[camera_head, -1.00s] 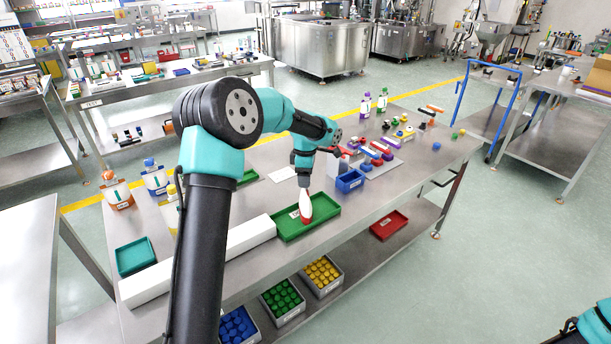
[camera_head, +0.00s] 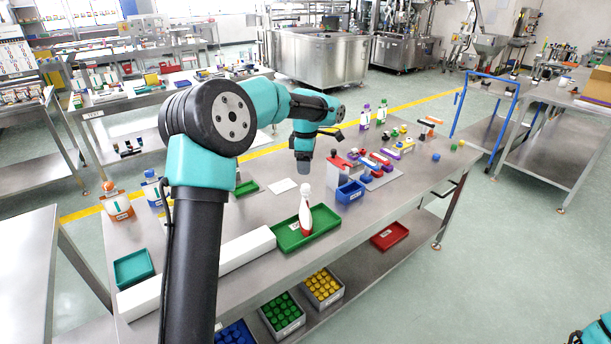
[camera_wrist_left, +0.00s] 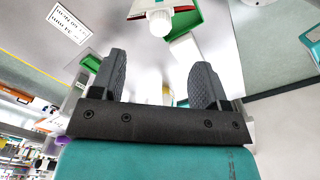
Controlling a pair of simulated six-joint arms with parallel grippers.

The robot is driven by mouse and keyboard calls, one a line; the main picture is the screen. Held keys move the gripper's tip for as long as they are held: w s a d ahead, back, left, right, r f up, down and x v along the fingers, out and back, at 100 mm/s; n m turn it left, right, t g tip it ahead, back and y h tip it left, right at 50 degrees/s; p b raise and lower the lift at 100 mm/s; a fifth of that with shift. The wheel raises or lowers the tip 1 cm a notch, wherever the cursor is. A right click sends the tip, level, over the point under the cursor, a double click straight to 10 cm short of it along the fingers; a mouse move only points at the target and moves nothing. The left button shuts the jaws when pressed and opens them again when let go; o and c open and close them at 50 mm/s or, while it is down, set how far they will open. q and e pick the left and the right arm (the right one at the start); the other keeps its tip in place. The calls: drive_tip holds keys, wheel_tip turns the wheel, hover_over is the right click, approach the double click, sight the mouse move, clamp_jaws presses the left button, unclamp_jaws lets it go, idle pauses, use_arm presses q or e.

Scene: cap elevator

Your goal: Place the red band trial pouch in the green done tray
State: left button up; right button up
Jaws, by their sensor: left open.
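The red band trial pouch (camera_head: 305,214) is white with a red lower part and a white spout. It stands upright in the green done tray (camera_head: 292,244) near the table's front edge. In the left wrist view the pouch (camera_wrist_left: 146,8) shows at the top, cap towards me, with part of the green tray (camera_wrist_left: 186,14) beside it. My left gripper (camera_head: 303,170) is above the pouch, clear of it; its fingers (camera_wrist_left: 158,72) are apart with nothing between them. My right gripper is out of view.
A blue bin (camera_head: 350,192) and a stand with coloured items are right of the tray. A long white block (camera_head: 235,255) lies to its left, with a teal tray (camera_head: 134,268) further left. Bottles (camera_head: 117,207) stand at the left back. A red tray (camera_head: 390,236) is on the lower shelf.

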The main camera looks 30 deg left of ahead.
use_arm(q)
wheel_tip(320, 180, up, 3)
drive_tip(key=shift+f, duration=0.2)
idle(0.5)
